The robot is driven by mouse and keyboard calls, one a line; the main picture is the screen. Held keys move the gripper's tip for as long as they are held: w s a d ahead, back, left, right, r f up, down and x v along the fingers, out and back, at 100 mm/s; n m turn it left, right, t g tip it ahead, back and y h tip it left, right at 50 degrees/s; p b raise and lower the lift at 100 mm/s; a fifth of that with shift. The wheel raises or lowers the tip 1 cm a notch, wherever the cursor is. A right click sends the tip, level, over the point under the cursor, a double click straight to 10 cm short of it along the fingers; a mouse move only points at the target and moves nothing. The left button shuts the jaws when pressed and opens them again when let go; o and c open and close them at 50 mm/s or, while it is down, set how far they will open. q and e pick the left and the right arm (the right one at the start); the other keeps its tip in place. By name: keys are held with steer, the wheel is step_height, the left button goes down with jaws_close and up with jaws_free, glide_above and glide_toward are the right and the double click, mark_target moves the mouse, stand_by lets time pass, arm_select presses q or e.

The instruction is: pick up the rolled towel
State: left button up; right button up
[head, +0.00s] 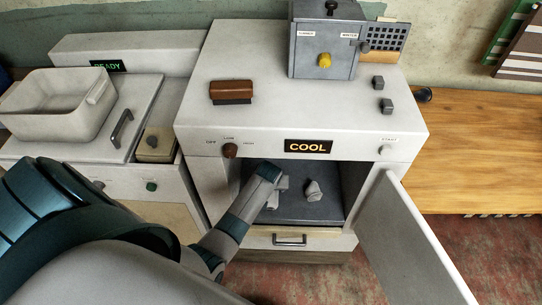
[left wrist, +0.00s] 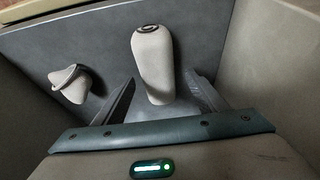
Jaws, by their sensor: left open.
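The rolled towel (left wrist: 152,62) is a pale grey roll with a spiral end, lying on the dark floor of the open compartment. In the left wrist view my left gripper (left wrist: 160,82) is open, with its fingers on either side of the roll's near part. I cannot tell whether they touch it. In the head view my left arm reaches through the compartment's opening, and the arm and gripper partly hide the pale shape (head: 271,200) under them. My right gripper is not in view.
A smaller pale piece with a ring-like band (left wrist: 71,83) lies to the left of the roll in the wrist view. The compartment door (head: 412,240) stands open at right. Compartment walls (left wrist: 268,60) are close by. A brown-topped brush (head: 232,91) lies on top of the cabinet.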

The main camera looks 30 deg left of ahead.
arm_select(q)
steer(key=shift+w+f, duration=0.1)
steer(key=shift+w+x, duration=0.15)
steer(key=shift+x, duration=0.5)
steer(key=shift+w+x, duration=0.15)
steer(key=shift+x, duration=1.6)
steer(key=shift+c, duration=0.6)
steer(key=c, duration=1.1)
